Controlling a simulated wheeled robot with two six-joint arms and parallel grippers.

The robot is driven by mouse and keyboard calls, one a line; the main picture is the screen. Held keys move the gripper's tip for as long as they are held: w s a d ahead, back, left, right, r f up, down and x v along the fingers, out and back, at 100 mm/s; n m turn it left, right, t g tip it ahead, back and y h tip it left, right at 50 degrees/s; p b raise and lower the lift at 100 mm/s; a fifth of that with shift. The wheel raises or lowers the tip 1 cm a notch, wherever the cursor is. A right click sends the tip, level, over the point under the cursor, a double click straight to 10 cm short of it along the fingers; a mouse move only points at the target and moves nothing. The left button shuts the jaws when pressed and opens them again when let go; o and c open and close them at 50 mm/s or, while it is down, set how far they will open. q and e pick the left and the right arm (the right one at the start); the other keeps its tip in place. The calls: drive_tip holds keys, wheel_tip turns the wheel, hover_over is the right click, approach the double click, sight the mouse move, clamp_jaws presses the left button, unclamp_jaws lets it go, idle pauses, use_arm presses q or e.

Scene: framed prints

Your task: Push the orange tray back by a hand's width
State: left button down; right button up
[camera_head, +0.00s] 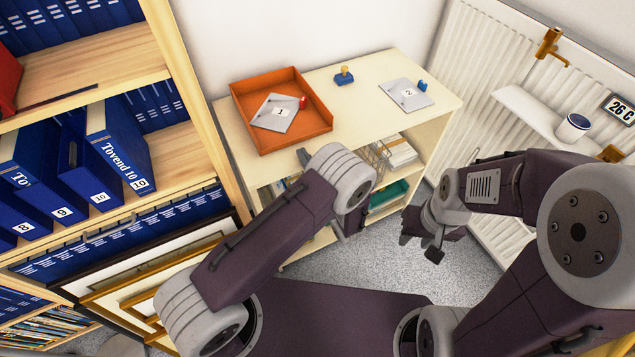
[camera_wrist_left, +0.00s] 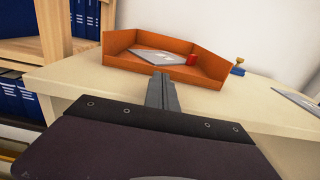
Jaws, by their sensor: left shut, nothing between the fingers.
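The orange tray (camera_head: 318,126) sits on the cream top of a low shelf unit, near its left end. It also shows in the left wrist view (camera_wrist_left: 190,48). Inside it lie a grey clipboard marked 1 (camera_head: 277,113) and a small red object (camera_head: 302,102). My left gripper (camera_head: 303,156) is shut and empty, just in front of the tray's near side. In the left wrist view its closed fingers (camera_wrist_left: 161,88) point at the tray's front; I cannot tell whether they touch it. My right gripper (camera_head: 421,240) hangs lower, away from the tray, its fingers apart and empty.
A blue-and-yellow stamp (camera_head: 344,76) stands right of the tray, and a second clipboard (camera_head: 405,94) lies farther right with a small blue object. A white wall (camera_head: 290,35) rises behind the unit. A tall bookcase (camera_head: 192,90) with blue binders stands at the left.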

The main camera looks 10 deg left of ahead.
use_arm(q)
drive_tip(key=v, duration=1)
